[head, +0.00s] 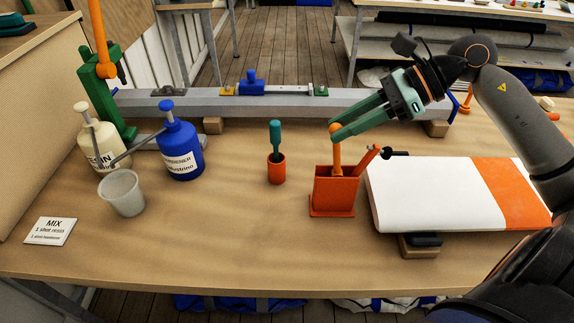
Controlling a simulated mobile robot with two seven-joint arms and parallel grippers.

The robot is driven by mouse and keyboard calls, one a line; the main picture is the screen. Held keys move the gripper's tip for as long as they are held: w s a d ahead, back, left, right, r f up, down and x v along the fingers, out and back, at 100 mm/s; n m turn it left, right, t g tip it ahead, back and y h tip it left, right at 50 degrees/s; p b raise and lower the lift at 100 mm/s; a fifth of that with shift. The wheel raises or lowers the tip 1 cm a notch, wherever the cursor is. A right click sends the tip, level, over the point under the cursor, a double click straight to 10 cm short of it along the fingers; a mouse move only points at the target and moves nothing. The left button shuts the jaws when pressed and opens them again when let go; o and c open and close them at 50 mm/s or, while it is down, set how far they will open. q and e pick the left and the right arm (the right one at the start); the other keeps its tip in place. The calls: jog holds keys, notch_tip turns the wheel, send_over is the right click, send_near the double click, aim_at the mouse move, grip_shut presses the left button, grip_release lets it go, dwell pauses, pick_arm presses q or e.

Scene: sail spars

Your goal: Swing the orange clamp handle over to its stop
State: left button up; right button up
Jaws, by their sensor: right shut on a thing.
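A green clamp (102,95) stands at the left end of the long grey spar (340,104). Its orange handle (97,37) points up, and its top runs out of the frame. Another orange handle-like part (467,100) shows at the spar's right end, partly hidden by my right arm. My right gripper (344,132), with green fingers, is well away from the left clamp. It is shut on the round top of an orange-handled tool (336,158) standing in a red-orange box (334,190). My left gripper is not in view.
A cream pump bottle (100,145), a blue pump bottle (182,150) and a grey cup (122,192) stand in front of the left clamp. A teal-handled tool (275,140) stands in an orange cup. The table's front middle is clear.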

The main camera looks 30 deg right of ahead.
jog(key=shift+c, duration=0.5)
jog(key=shift+w+a+f, duration=0.25)
jog(key=shift+w+a, duration=0.1)
jog(key=shift+a, duration=0.25)
jog(key=shift+w+a+f, duration=0.25)
jog(key=shift+w+a, duration=0.25)
jog(key=shift+a, duration=0.3)
jog(key=x, duration=0.3)
jog(key=shift+w+a, duration=0.1)
jog(key=shift+a, duration=0.2)
